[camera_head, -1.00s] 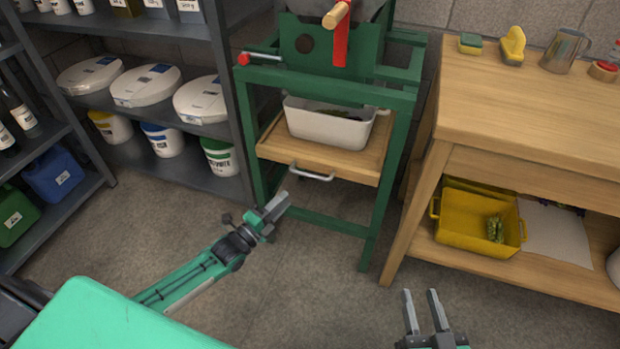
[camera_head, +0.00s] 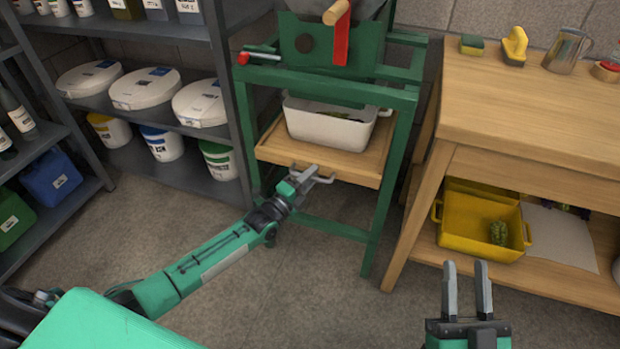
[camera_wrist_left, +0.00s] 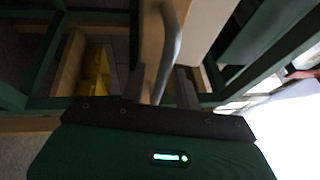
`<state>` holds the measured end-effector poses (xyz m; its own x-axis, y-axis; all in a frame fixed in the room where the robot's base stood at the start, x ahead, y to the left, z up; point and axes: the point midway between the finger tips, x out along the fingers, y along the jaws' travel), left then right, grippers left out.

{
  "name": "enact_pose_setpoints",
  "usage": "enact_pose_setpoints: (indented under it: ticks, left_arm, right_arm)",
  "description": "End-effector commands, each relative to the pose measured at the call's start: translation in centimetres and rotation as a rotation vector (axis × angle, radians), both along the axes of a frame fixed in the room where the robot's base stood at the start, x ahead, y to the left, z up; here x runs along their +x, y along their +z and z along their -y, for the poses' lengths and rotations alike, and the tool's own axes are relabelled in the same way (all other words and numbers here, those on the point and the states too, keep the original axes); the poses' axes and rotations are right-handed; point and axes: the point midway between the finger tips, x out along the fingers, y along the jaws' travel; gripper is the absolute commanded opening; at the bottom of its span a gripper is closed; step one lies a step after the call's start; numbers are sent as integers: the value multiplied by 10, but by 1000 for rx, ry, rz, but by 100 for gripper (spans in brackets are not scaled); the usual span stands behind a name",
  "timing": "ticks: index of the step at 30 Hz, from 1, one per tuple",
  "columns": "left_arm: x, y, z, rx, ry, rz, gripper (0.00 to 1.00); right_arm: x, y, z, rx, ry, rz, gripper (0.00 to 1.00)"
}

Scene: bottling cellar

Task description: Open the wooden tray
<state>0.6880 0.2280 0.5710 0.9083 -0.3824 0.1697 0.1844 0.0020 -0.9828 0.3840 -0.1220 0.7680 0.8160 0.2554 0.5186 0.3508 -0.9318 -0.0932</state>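The wooden tray (camera_head: 352,171) sits in the green frame, a white bin (camera_head: 330,130) standing on it. Its curved metal handle (camera_wrist_left: 170,45) is on the front face. My left gripper (camera_head: 311,175) is at the handle and partly hides it in the head view. In the left wrist view, the handle's bar runs between the two separated fingers of the left gripper (camera_wrist_left: 161,82); I see no clear grip on it. My right gripper (camera_head: 466,266) is open and empty, over the floor at the lower right.
A wooden workbench (camera_head: 540,115) stands at the right, a yellow crate (camera_head: 470,228) on its lower shelf. Grey shelves (camera_head: 200,178) with tubs stand at the left. The floor (camera_head: 320,275) before the green frame (camera_head: 385,190) is clear.

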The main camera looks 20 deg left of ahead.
Motion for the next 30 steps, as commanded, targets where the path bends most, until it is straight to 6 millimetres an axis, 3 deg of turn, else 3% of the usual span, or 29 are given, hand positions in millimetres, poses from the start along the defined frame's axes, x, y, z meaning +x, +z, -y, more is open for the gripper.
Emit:
enact_pose_setpoints:
  ticks: [5, 9, 10, 21, 26, 30]
  left_arm:
    - [0, 0, 0, 0, 0, 0, 30]
    - [0, 0, 0, 0, 0, 0, 2]
    - [0, 0, 0, 0, 0, -1, 0]
    - [-3, 0, 0, 1, 0, -2, 0]
    - [-12, 1, 0, 0, 0, -4, 0]
    - [-25, 2, 0, 0, 0, -4, 0]
  right_arm:
    - [0, 0, 0, 0, 0, 0, 36]
    - [0, 0, 0, 0, 0, -1, 36]
    - [0, 0, 0, 0, 0, -1, 36]
    - [1, -2, -1, -6, 3, -24, 36]
    - [2, -32, -10, -41, 29, -182, 36]
    - [-4, -68, -21, -89, 64, -378, 36]
